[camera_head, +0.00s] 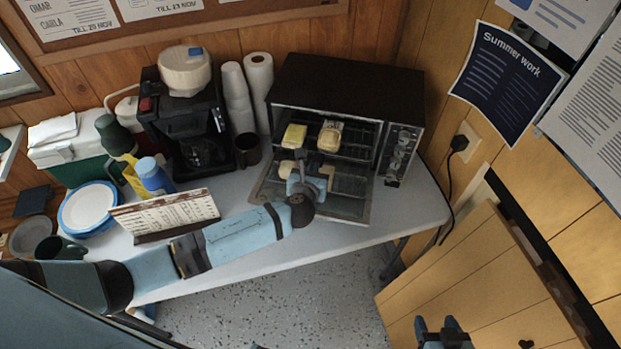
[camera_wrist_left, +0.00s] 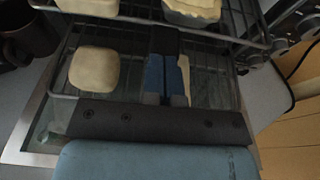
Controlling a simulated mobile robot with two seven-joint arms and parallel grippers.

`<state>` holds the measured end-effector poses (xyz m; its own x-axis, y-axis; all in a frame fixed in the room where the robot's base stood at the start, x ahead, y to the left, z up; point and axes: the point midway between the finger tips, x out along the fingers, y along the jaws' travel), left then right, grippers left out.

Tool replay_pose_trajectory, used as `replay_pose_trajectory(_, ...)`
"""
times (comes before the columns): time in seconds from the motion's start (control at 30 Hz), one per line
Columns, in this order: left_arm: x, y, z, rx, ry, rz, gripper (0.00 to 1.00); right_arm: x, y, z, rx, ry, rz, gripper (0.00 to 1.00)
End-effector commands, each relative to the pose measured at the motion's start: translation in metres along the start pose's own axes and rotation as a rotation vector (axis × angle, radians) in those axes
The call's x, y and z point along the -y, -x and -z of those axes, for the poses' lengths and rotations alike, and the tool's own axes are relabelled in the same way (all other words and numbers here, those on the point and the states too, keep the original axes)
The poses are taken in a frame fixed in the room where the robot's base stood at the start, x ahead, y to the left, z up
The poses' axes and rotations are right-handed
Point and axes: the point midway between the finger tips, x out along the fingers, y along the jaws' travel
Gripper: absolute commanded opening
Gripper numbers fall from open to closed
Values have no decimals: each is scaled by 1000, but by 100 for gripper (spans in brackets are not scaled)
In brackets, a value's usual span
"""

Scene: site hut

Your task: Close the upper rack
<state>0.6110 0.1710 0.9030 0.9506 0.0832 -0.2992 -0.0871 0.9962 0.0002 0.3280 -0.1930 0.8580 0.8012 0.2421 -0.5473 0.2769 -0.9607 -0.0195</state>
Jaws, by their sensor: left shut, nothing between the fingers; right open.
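The black toaster oven (camera_head: 345,85) stands at the back right of the table with its glass door (camera_head: 345,207) folded down. Its wire upper rack (camera_wrist_left: 215,37) carries a yellow block (camera_head: 294,136) and a pale sandwich-like piece (camera_head: 330,135). Below it, a pale bread piece (camera_wrist_left: 94,72) lies at the lower level; another there is partly hidden behind my left gripper. My left gripper (camera_head: 308,172) is shut and empty, in front of the oven opening, over the open door and below the upper rack's front edge. My right gripper (camera_head: 443,328) is open and empty at the bottom edge, away from the table.
A coffee maker (camera_head: 185,125), stacked cups (camera_head: 236,95) and a dark mug (camera_head: 247,150) stand left of the oven. A standing card (camera_head: 165,215), a blue-lidded bottle (camera_head: 154,177) and plates (camera_head: 88,207) are further left. A wooden panel (camera_head: 470,280) is at lower right.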

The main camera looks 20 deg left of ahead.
Motion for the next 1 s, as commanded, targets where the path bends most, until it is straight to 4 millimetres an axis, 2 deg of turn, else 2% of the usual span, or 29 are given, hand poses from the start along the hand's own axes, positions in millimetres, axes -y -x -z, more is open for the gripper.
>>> replay_pose_trajectory(0.2, 0, -47, -16, 2, 0, -2, 0, -1, 1, 2, 1, 0, -1, 60)
replay_pose_trajectory(0.5, 0, -94, -30, 1, 0, -1, 0, -1, -2, -4, 4, 0, -2, 60)
replay_pose_trajectory(0.7, 0, -107, -33, 0, 0, -1, 0, -1, -2, -6, 5, 0, -2, 60)
replay_pose_trajectory(1.0, -1, -110, -37, 2, 2, -1, 0, -1, -2, -5, 4, 0, -1, 60)
